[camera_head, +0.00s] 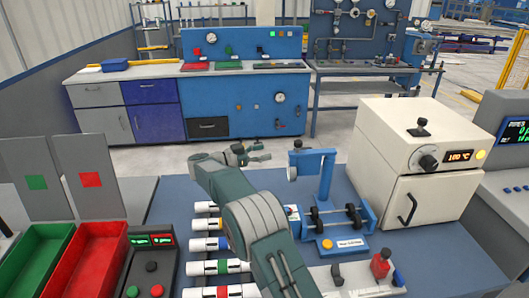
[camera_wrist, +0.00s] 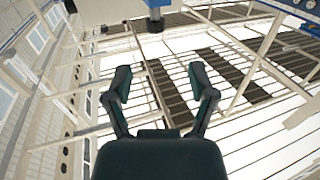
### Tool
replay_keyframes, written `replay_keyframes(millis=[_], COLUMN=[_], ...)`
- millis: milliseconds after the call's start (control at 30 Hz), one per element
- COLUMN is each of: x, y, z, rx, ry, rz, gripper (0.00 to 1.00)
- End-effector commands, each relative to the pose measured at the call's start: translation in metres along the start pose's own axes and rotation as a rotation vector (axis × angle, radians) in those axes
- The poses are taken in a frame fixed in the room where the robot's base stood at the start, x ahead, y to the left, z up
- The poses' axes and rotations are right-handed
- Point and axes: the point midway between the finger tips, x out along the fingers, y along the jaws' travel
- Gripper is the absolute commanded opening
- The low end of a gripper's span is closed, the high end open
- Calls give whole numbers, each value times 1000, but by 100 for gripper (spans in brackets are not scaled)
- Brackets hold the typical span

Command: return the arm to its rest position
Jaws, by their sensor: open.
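My gripper (camera_head: 255,153) is in the head view above the far edge of the blue bench, at the end of my bent grey-green arm. In the wrist view, my gripper (camera_wrist: 160,80) has its two dark fingers spread wide, with nothing between them. Beyond the fingers the wrist view shows building structure, beams and bright ceiling panels. Several white pipes (camera_head: 208,244) with coloured bands lie in a row on the bench, left of my arm. My arm hides their right ends. My gripper is apart from them.
A blue fixture with rollers (camera_head: 338,222) and a cream oven (camera_head: 408,160) stand right of my arm. A green bin (camera_head: 32,262), a red bin (camera_head: 98,262) and a dark button box (camera_head: 152,268) are at left. Workbenches (camera_head: 240,95) stand behind, across open floor.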

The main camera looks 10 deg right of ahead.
Motion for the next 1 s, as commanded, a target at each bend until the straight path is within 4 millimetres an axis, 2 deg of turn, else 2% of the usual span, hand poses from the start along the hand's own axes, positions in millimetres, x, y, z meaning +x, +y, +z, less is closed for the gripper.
replay_keyframes(millis=[167,267,400,600,800,1000], x=[4,13,24,30,26,14], y=[-2,-8,-18,-24,-16,4], z=[-11,-36,-81,-139,-186,-219], rx=[20,65,139,212,244,236], ry=[5,18,39,49,38,-3], rz=[-28,-107,-268,-500,-724,-932], gripper=[72,72,72,72,72,72])
